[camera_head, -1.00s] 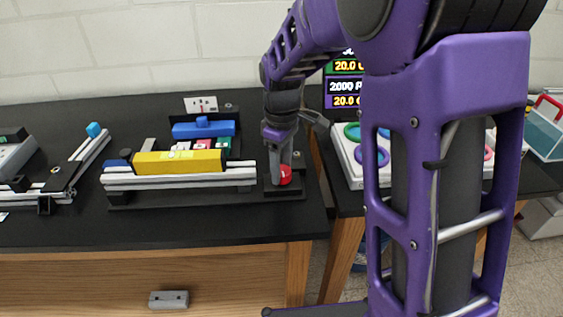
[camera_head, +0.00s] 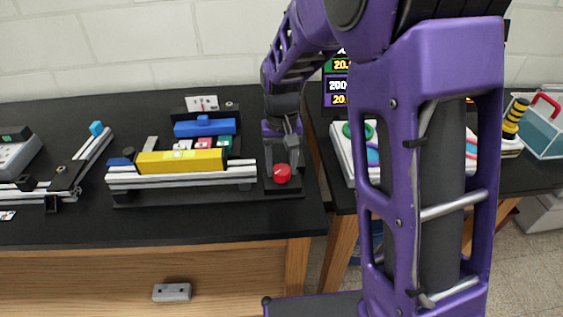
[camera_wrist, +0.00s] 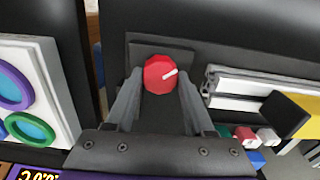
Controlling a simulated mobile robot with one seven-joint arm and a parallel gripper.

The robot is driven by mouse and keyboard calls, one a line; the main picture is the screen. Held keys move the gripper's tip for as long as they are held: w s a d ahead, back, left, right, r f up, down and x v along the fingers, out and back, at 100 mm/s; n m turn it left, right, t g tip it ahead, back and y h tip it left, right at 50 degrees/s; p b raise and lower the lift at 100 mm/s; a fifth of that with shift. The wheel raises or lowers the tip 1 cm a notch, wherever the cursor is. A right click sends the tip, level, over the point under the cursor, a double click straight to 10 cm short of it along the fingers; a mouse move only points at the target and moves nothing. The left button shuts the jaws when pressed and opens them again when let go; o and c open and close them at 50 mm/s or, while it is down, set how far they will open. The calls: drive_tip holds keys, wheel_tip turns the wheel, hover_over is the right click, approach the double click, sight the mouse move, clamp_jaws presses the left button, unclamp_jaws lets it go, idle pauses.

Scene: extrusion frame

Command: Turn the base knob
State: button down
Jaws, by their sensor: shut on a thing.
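The base knob (camera_head: 282,173) is a red round knob on a black base at the right end of the extrusion frame (camera_head: 180,180). In the wrist view the red knob (camera_wrist: 158,74) carries a white pointer mark that points to the upper right. My gripper (camera_head: 283,162) reaches down from above. In the wrist view its two grey fingers (camera_wrist: 157,92) stand on either side of the knob and are shut on it. The black base (camera_wrist: 150,50) shows behind the knob.
Yellow (camera_head: 180,161) and blue (camera_head: 204,128) blocks sit on the frame left of the knob. A white board with coloured rings (camera_head: 345,150) stands on the right table. A gap separates the two tables. The black tabletop in front of the frame is clear.

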sight(282, 168)
drive_tip(key=m+p, duration=0.1)
drive_tip(key=m, duration=0.3)
drive_tip(key=shift+r, duration=0.1)
drive_tip(key=shift+m+p, duration=0.5)
drive_tip(key=shift+m, duration=1.3)
drive_tip(key=shift+c, duration=1.3)
unclamp_jaws()
wheel_tip(282, 168, up, 17)
drive_tip(key=shift+r, duration=0.15)
